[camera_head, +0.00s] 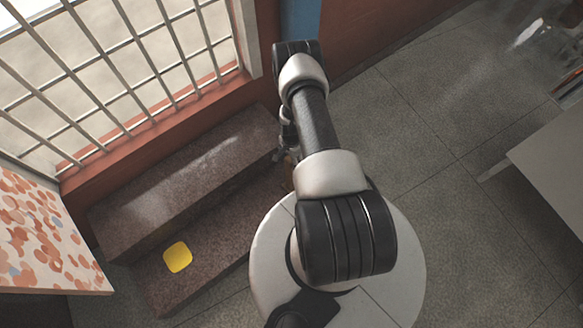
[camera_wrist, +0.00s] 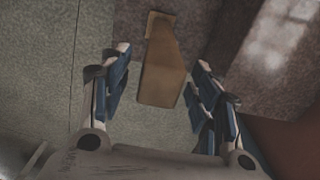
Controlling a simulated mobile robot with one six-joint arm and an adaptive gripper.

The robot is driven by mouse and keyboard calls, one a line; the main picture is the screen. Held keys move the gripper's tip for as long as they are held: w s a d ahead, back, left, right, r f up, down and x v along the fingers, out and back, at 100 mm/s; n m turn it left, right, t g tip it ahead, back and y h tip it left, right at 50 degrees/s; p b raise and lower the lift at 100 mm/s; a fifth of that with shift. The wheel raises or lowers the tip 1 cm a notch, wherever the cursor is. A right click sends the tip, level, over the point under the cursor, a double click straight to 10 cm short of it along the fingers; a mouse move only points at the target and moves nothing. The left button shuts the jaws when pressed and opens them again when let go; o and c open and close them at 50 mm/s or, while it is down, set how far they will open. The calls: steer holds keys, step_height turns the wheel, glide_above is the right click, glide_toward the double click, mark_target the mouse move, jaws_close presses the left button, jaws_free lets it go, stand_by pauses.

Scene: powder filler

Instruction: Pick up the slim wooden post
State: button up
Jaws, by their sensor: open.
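The slim wooden post (camera_wrist: 162,70) shows in the wrist view as a brown block, narrow at its top end and wider towards me. It lies in the picture between the two fingers of my gripper (camera_wrist: 161,60), with a visible gap on each side. The fingers, with blue pads, are spread and hold nothing. I cannot tell whether the post is level with the fingertips or beyond them. In the head view my gripper (camera_head: 287,145) is mostly hidden behind my arm, beside the stone steps, and I cannot make out the post clearly.
Dark stone steps (camera_head: 190,185) run below a barred window (camera_head: 110,75). A yellow square (camera_head: 177,257) lies on the lower step. A spotted board (camera_head: 45,235) is at the left, a grey table (camera_head: 550,165) at the right.

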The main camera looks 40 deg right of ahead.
steer(key=shift+r, duration=0.1)
steer(key=shift+c, duration=0.6)
jaws_close()
stand_by(0.4)
